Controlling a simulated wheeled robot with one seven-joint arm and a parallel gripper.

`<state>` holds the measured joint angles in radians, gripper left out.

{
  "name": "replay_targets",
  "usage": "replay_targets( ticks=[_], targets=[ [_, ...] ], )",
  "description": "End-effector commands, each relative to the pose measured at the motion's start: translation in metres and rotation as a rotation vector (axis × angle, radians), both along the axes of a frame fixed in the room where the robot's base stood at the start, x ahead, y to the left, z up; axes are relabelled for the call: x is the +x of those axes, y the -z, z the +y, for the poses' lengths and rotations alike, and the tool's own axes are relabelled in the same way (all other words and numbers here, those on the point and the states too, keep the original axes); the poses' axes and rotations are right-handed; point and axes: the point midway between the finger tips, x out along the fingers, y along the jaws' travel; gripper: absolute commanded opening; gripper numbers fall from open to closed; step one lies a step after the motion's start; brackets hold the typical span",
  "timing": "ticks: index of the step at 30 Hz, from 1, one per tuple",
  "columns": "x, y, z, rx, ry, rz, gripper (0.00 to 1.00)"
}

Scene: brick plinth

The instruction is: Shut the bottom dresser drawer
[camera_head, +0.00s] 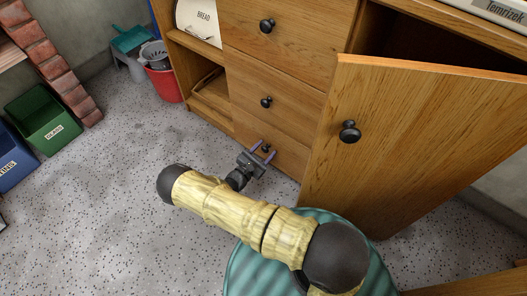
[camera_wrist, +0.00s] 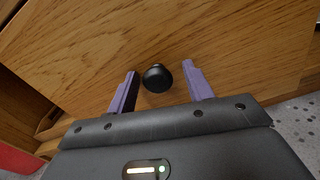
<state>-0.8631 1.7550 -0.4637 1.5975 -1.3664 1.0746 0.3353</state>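The dresser's bottom drawer (camera_head: 289,156) is the lowest of three wooden fronts in the head view. Its front also fills much of the wrist view (camera_wrist: 225,40). I cannot clearly tell how far it stands out. Its round black knob (camera_wrist: 157,78) shows in the wrist view, and partly between my fingers in the head view. My gripper (camera_head: 264,150) is open, facing the drawer front. Its purple fingers (camera_wrist: 159,68) stand on either side of the knob, with gaps between them and it.
The dresser's cabinet door (camera_head: 400,130) hangs wide open at right, close to my arm. The middle drawer (camera_head: 285,100) and top drawer (camera_head: 300,40) are above. A red bucket (camera_head: 164,85) and green bin (camera_head: 45,120) stand at left. The speckled floor (camera_head: 110,180) is clear at left.

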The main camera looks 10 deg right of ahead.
Motion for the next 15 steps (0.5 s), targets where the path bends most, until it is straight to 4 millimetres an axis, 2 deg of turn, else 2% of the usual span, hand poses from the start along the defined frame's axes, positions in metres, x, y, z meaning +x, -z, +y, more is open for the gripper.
replay_targets(
  ticks=[10, 15],
  targets=[
    [-0.002, -0.001, 0.006, 0.001, -0.005, -0.002, 0.52],
    [-0.013, -0.001, 0.020, 0.003, -0.007, -0.001, 0.52]
  ],
)
